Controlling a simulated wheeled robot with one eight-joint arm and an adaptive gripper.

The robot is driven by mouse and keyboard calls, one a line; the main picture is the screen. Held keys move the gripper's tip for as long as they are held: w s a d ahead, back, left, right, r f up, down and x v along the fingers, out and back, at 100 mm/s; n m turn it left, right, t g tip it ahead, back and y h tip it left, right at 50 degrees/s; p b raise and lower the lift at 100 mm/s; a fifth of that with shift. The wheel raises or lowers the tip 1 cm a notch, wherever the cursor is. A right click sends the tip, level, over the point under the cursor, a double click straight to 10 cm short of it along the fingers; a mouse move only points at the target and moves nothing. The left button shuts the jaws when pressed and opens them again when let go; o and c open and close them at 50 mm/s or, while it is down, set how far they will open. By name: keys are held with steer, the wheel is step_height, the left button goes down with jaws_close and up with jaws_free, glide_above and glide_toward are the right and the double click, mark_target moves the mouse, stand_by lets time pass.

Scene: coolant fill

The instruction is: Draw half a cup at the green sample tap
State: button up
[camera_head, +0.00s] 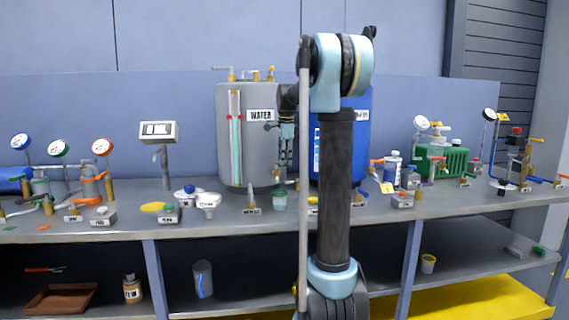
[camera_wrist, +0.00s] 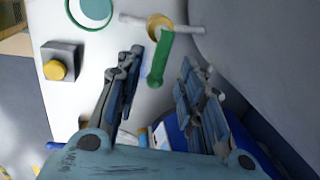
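In the wrist view a tap with a green lever (camera_wrist: 160,62) and a brass-coloured body (camera_wrist: 158,27) sits beside a large grey rounded surface. My gripper (camera_wrist: 160,72) is open, one finger on each side of the lever. I see gaps on both sides, but cannot tell the height difference. In the head view my gripper (camera_head: 287,160) points down in front of the grey tank marked WATER (camera_head: 262,150). A small pale green vessel (camera_head: 279,202) stands on the bench below it. A round green-rimmed thing (camera_wrist: 90,10) is partly cut off in the wrist view; I cannot tell if it is the cup.
A small grey block with a yellow knob (camera_wrist: 60,63) lies left of the tap. A blue tank (camera_head: 361,130) stands close on the right, partly behind my arm. Several gauges, valves and small labelled blocks crowd the bench (camera_head: 120,222).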

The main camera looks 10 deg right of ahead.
step_height(320, 180, up, 10)
steer(key=s, duration=0.1)
steer(key=shift+s, duration=0.4)
steer(key=shift+s, duration=0.1)
steer(key=s+f+n, duration=0.9)
steer(key=s+f, duration=0.9)
steer(key=s, duration=0.3)
steer(key=s+f+n, duration=0.9)
steer(key=s+f, duration=0.9)
steer(key=s, duration=0.3)
steer(key=shift+d, duration=0.3)
steer(key=shift+w, duration=0.1)
steer(key=shift+w+f, duration=0.15)
steer(key=shift+w, duration=0.3)
